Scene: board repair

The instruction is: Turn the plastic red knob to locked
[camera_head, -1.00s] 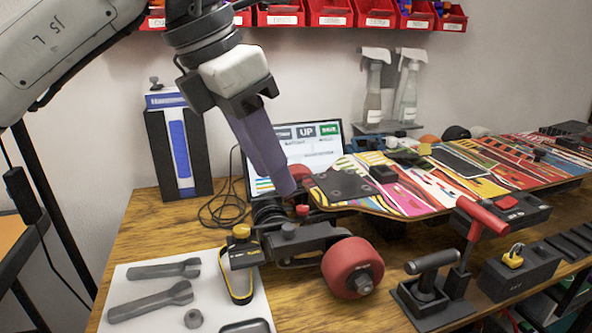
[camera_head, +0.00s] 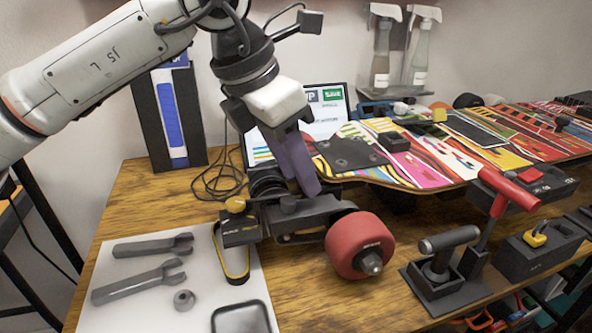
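A small red knob-like piece (camera_head: 530,174) sits on top of a dark box (camera_head: 545,190) at the right, beside the skateboard. A larger red T-shaped handle (camera_head: 510,188) stands upright in front of it; I cannot tell for certain which is the plastic red knob. My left gripper (camera_head: 312,190) comes down from above at the centre. Its purple fingers point down at the skateboard's truck (camera_head: 300,212), far left of both red parts. The fingers overlap edge-on, so their opening is unclear, and nothing shows held. My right gripper is not in view.
The colourful skateboard (camera_head: 440,165) lies across the bench, with a red wheel (camera_head: 357,243) at its near end. A white mat (camera_head: 120,290) with wrenches lies front left. A dark-handled tool (camera_head: 445,243) and a padlock box (camera_head: 535,250) stand front right. A screen stands behind the gripper.

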